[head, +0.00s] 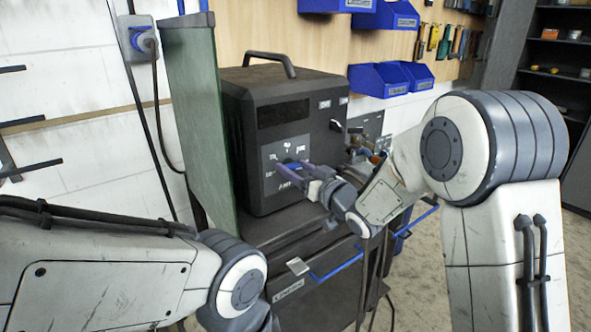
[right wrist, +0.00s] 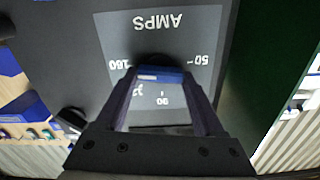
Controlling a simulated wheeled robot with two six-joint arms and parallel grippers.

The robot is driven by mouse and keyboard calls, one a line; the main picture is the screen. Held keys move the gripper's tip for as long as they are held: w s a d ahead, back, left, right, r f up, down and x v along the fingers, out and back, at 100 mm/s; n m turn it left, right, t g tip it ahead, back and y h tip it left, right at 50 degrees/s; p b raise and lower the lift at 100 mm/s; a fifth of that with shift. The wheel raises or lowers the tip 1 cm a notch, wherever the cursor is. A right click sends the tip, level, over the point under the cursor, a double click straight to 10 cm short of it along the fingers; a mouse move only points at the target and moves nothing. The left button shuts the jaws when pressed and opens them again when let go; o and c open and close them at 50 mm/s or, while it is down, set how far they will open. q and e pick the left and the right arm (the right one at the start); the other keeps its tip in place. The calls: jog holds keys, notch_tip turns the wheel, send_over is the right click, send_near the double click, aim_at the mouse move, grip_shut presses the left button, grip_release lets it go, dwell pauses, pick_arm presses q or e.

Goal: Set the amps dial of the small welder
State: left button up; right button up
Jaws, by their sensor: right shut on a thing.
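The small welder (head: 269,120) is a dark box with a top handle, standing on a dark cart. Its grey dial panel shows on the front, and in the right wrist view the panel (right wrist: 200,45) reads AMPS upside down, with 50, 90 and 160 marks. The dial's pointer cannot be made out. My left arm is at the lower left, its gripper out of view.
A green screen (head: 200,120) stands close on the left of the welder. The cart (head: 262,232) has a drawer with a blue handle below. Blue bins (head: 380,78) and tools hang on the wall behind. Open floor lies at the right.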

jog(key=shift+f+n+b, duration=0.1)
jog(key=shift+n+b, duration=0.3)
jog(key=shift+b, duration=0.1)
jog(key=shift+s+a+f+n+b, duration=0.1)
jog(key=shift+f+n+b, duration=0.05)
jog(key=shift+n+b, duration=4.4)
jog(key=shift+f+n+b, duration=0.15)
jog(key=shift+n+b, duration=3.95)
jog(key=shift+n, duration=0.9)
jog(key=shift+s+a+f+n+b, duration=0.1)
jog(key=shift+f+n+b, duration=0.05)
jog(key=shift+n+b, duration=4.4)
jog(key=shift+n, duration=0.4)
jog(key=o, duration=1.4)
jog(key=shift+d, duration=0.1)
